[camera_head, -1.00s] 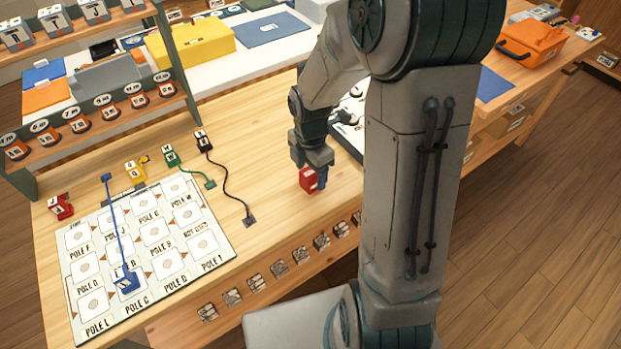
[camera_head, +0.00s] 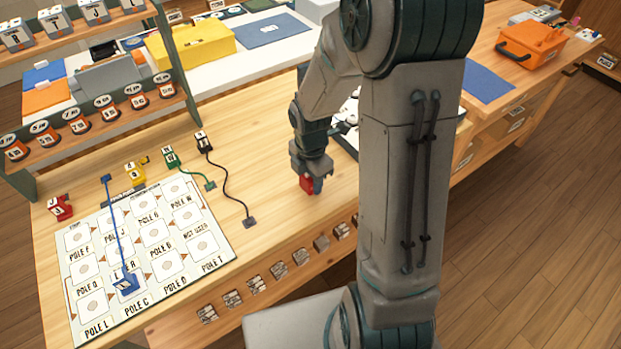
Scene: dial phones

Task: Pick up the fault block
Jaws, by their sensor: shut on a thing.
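A small red block (camera_head: 306,184) is at the tip of my gripper (camera_head: 312,184), over the bare wood on the right part of the table. My gripper points down and is shut on this block, with its fingers partly hiding it. I cannot tell whether the block touches the table top. A second red piece (camera_head: 61,207) stands at the table's left, beside the board. No label naming a fault block is readable on either.
A white board (camera_head: 222,250) with several marked pole squares lies at the left. A blue piece with a cord (camera_head: 127,283) stands on it. Yellow (camera_head: 134,173), green (camera_head: 170,157) and black (camera_head: 203,142) corded pieces stand behind. A rack (camera_head: 172,62) rises at the back left.

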